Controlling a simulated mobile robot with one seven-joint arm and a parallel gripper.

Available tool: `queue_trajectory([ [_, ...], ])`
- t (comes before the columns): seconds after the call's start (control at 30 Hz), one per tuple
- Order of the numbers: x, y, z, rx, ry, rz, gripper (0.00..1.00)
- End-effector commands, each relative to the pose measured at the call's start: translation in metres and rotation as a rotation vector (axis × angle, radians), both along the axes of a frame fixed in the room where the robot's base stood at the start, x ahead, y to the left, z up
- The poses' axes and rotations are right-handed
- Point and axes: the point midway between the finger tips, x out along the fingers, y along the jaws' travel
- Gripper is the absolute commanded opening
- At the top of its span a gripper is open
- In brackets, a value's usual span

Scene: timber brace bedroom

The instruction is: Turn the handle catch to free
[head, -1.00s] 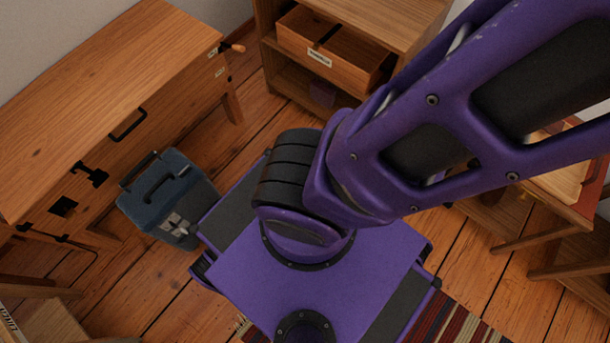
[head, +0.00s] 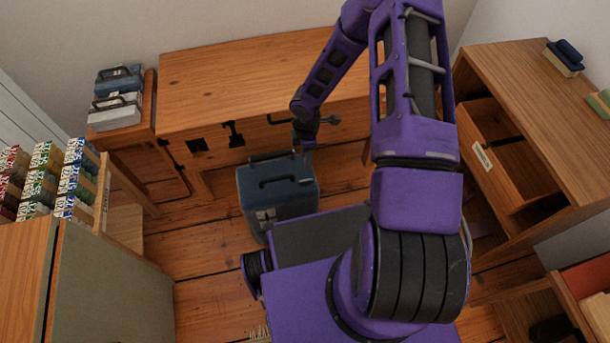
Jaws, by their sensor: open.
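The wooden desk (head: 225,78) has dark fittings on its front. A black catch-like fitting (head: 233,134) sits beside a dark square plate or opening (head: 197,145). A dark bar handle (head: 284,118) is further right, partly hidden by my arm. I cannot tell for sure which fitting is the handle catch, or how it is turned. My gripper (head: 304,142) is open in front of the desk front, right of the black fitting and just above the blue box. Its fingers are small and dark, and I cannot tell whether they touch anything.
A blue-grey box (head: 278,192) with a black handle stands on the floor close below my gripper. A cabinet with an open drawer (head: 508,150) is at right. A small side table with cases (head: 118,95) is at left. Stacked cartons (head: 45,180) stand on the left cabinet.

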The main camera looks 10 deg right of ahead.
Motion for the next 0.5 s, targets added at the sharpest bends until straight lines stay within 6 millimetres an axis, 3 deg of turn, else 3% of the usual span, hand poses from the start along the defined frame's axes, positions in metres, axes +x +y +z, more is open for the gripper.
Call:
queue_trajectory([
  [0.1,-0.001,0.0,-0.031,0.0,0.003,0.002,0.42],
  [0.5,-0.001,0.0,-0.112,-0.001,0.001,0.0,0.42],
])
